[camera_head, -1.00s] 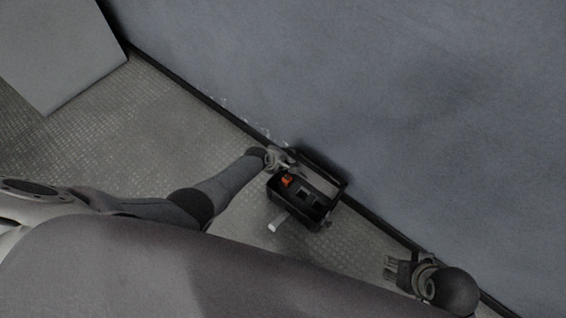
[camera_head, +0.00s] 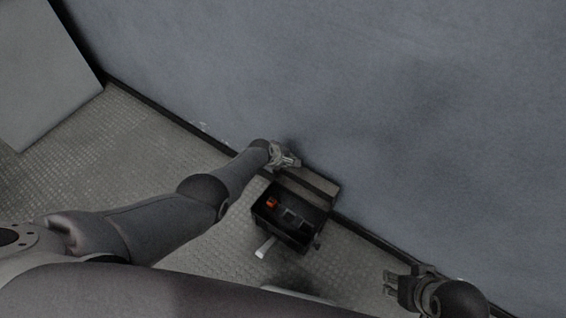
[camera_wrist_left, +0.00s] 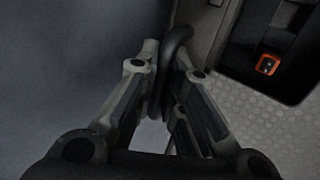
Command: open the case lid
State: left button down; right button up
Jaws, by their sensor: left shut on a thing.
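The black case (camera_head: 275,232) stands on the floor by the wall, with its inside showing. Its lid (camera_head: 318,183) is swung open, leaning back towards the wall. My left gripper (camera_head: 287,160) is at the lid's far left edge. In the left wrist view its fingers (camera_wrist_left: 167,85) are shut on a dark curved handle (camera_wrist_left: 177,45) beside the lid. The case's dark inside and an orange item (camera_wrist_left: 267,65) show at the right of that view. My right gripper (camera_head: 390,283) is empty, its fingers apart, to the right of the case.
The grey wall (camera_head: 400,120) rises right behind the case. A pale piece (camera_head: 265,247) sticks out at the case's front. Bare patterned floor (camera_head: 140,140) lies to the left. A light grey panel (camera_head: 40,70) stands at the upper left.

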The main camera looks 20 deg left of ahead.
pick_arm(q)
jog(key=shift+w+d+r, duration=0.2)
jog(key=shift+w+r, duration=0.05)
jog(key=shift+w, duration=0.15)
jog(key=c, duration=1.8)
grip_release()
jog(key=shift+s, duration=0.1)
jog(key=shift+s+a+f, duration=0.1)
jog(key=shift+a, duration=0.15)
jog(key=shift+s+a+r, duration=0.1)
jog(key=shift+r, duration=0.1)
jog(key=shift+v, duration=5.75)
